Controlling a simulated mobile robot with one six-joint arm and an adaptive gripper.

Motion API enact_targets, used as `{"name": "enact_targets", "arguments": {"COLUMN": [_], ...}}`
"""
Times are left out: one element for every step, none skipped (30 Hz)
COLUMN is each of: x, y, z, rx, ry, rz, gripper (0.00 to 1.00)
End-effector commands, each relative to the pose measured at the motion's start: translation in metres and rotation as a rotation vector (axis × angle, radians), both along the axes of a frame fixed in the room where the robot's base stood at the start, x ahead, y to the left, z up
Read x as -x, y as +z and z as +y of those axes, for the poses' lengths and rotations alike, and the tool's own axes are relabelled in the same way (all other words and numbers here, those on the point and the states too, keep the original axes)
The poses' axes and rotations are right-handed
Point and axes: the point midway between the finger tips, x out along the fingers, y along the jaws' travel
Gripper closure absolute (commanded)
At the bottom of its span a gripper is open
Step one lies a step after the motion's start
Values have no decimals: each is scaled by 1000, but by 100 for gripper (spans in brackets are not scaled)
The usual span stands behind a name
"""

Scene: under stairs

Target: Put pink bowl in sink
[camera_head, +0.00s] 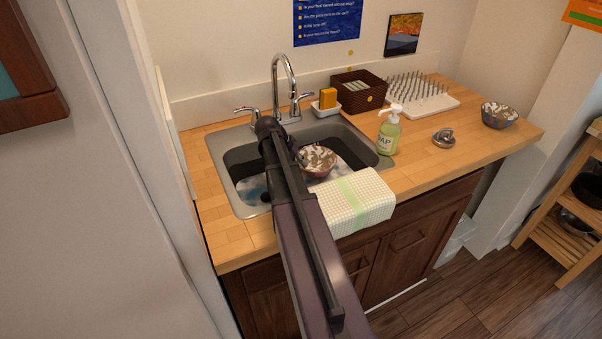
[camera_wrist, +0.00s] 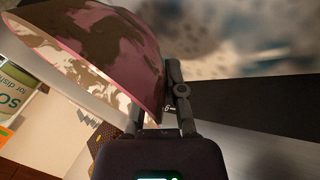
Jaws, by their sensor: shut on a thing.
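The pink bowl (camera_head: 317,160), mottled pink, brown and white, shows over the sink (camera_head: 220,170) in the head view. In the wrist view the bowl (camera_wrist: 105,50) is large at the upper left, tilted, with its wall at my gripper (camera_wrist: 162,105). My gripper is shut on the bowl's edge. In the head view my arm hides the gripper and part of the basin. The bowl appears within the basin's outline; I cannot tell whether it touches the bottom.
A faucet (camera_head: 286,82) stands behind the sink. A soap bottle (camera_head: 389,132) is at its right, and a checked towel (camera_head: 356,198) hangs over the front edge. A sponge holder (camera_head: 326,108), brown basket (camera_head: 358,92), drying rack (camera_head: 421,98) and another patterned bowl (camera_head: 499,116) stand on the counter.

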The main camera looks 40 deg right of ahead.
Motion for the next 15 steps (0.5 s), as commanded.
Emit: {"name": "enact_targets", "arguments": {"x": [0, 0, 0, 0, 0, 0, 0, 0, 0, 0, 0, 0, 0, 0, 0], "y": [0, 0, 1, 0, 0, 0, -1, -2, -4, -6, -8, -11, -13, -16, -19], "z": [0, 0, 0, 0, 0, 0, 0, 0, 0, 0, 0, 0, 0, 0, 0], "rx": [1, 1, 1, 1, 1, 1, 1, 1, 1, 1, 1, 1, 1, 1, 1], "ry": [0, 0, 0, 0, 0, 0, 1, 1, 1, 1, 1, 1, 1, 1, 1], "rz": [1, 1, 1, 1, 1, 0, 1, 1, 1, 1, 1, 1, 1, 1, 1], "gripper": [100, 100, 100, 100, 100, 100, 100, 100, 100, 100, 100, 100, 100, 100, 100]}}
